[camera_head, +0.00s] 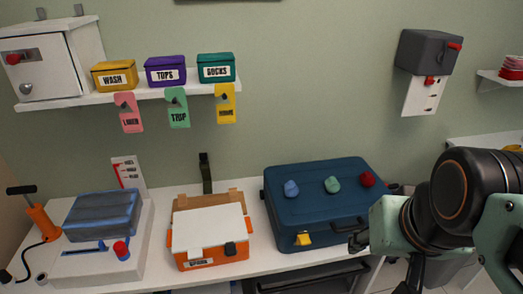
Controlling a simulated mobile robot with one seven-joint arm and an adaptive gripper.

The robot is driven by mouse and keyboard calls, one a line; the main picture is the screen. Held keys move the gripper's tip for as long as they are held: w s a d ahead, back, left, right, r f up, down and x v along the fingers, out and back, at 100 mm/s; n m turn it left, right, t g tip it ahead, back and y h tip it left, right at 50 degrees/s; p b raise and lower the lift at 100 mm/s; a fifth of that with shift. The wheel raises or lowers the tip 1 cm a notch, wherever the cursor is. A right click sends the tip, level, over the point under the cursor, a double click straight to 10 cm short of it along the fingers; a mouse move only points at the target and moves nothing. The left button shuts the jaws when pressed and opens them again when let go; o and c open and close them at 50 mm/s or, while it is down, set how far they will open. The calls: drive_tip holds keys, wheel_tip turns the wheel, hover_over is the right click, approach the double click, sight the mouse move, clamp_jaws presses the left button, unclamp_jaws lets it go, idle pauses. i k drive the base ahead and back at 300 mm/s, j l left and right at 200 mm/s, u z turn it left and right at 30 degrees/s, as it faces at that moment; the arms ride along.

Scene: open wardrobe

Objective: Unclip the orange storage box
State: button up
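The orange storage box (208,258) stands on the white table, left of the blue suitcase. Its white lid (208,226) lies flat on top. A dark clip (230,249) sits at the front right edge of the lid, and a lighter tab shows at the front left. A label on the box front is too small to read. My gripper (359,240) shows only as dark parts at the suitcase's front right corner, well right of the box and apart from it. The angle hides whether its fingers are apart.
A blue suitcase (285,220) with a yellow latch and three coloured knobs stands between the box and my arm. A white device with a blue top (104,215) is at the left. A shelf with three small boxes and hanging tags is above.

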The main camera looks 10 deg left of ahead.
sight(230, 250)
drive_tip(key=u, duration=1.15)
